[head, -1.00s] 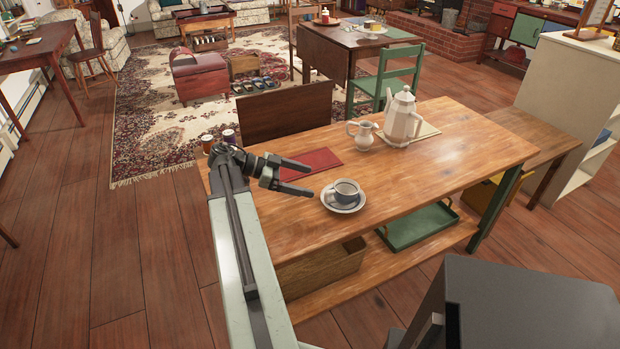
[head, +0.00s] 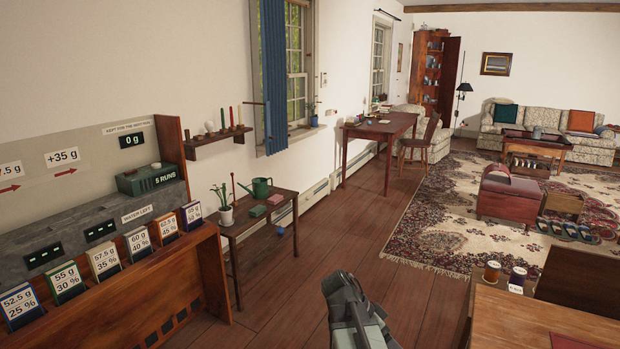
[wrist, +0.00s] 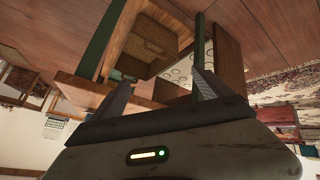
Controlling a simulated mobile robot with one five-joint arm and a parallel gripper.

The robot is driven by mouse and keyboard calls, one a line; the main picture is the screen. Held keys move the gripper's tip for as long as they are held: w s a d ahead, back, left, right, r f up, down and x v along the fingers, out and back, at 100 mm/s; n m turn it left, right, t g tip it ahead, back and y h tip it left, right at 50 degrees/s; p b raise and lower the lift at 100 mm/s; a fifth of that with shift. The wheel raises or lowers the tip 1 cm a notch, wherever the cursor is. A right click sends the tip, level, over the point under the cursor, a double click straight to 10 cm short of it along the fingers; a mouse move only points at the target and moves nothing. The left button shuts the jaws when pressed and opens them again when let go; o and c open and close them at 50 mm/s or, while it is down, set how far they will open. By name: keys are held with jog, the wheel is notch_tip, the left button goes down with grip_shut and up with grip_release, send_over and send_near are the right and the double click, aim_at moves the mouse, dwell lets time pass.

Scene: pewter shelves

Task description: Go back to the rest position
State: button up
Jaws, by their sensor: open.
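My gripper (wrist: 160,85) shows in the wrist view, its two fingers spread apart with nothing between them. Beyond the fingers is the wooden table (wrist: 85,88) with a green leg (wrist: 105,35), seen at an odd tilt. A wooden box (wrist: 150,48) sits within its frame. In the head view, part of my arm stands at the bottom centre, and the fingertips cannot be made out there. The table's near corner (head: 520,320) shows at the bottom right of the head view. The cup and saucer are not in view.
A wooden counter with several labelled cards (head: 105,262) stands at the left. A small plant table (head: 262,222) is by the wall. Bare floor (head: 335,245) lies between, with a patterned rug (head: 440,225) beyond.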

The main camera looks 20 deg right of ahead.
jog(key=w+a+f+n+t+y, duration=0.2)
jog(key=a+f+n+y, duration=0.15)
jog(key=a+n, duration=0.65)
jog(key=w+a+f+n+t+y, duration=0.2)
jog(key=a+n+y, duration=0.3)
jog(key=a, duration=1)
notch_tip(320, 180, up, 19)
jog(key=n+h+p, duration=0.1)
jog(key=n+p, duration=0.1)
jog(key=p, duration=1.7)
jog(key=shift+w+d+f+n, duration=0.15)
jog(key=shift+w+d+n, duration=0.05)
jog(key=shift+n, duration=0.2)
